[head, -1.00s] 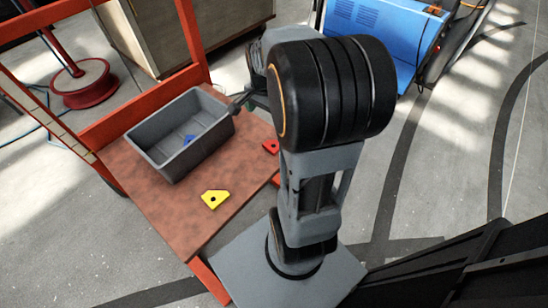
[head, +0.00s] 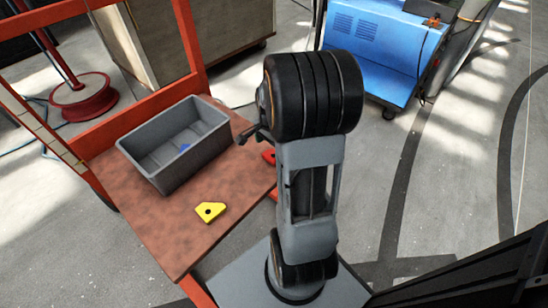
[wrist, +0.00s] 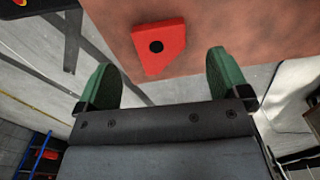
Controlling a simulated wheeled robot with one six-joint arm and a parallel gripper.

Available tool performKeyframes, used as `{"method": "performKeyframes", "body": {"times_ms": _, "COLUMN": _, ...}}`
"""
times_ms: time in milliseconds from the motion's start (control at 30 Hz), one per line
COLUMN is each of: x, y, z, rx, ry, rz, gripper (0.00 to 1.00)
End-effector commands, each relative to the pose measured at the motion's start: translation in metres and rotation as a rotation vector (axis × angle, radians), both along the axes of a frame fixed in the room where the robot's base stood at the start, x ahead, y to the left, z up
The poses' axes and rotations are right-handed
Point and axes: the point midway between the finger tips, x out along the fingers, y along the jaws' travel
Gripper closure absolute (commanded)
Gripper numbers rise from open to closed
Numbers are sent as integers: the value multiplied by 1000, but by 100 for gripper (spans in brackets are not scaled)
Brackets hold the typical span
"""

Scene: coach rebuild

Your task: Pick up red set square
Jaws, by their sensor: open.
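The red set square (wrist: 160,47) lies flat near the edge of the brown tabletop, a flat piece with a dark round hole. In the head view the red set square (head: 269,157) is partly hidden behind my arm. In the wrist view my gripper (wrist: 165,80) is open, its two green fingers spread apart with nothing between them. The red set square lies ahead of the fingertips, between their lines and somewhat nearer the left one. In the head view the gripper (head: 250,134) is mostly hidden behind my arm, near the table's right side.
A grey bin (head: 170,181) with a blue piece (head: 185,147) inside stands on the brown table (head: 150,217). A yellow piece (head: 210,211) lies at the table's front. An orange frame (head: 120,122) borders the table's back. A blue machine (head: 370,75) stands on the floor behind.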

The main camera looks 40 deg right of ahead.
Motion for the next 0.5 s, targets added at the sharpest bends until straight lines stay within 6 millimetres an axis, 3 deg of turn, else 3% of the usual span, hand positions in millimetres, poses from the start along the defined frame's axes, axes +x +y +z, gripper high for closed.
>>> {"method": "performKeyframes", "body": {"times_ms": 333, "x": -1, "y": 4, "z": -45, "rx": 2, "ry": 2, "rz": 1, "gripper": 6}}
{"method": "performKeyframes", "body": {"times_ms": 500, "x": -1, "y": 4, "z": -50, "rx": 1, "ry": 1, "rz": 0, "gripper": 6}}
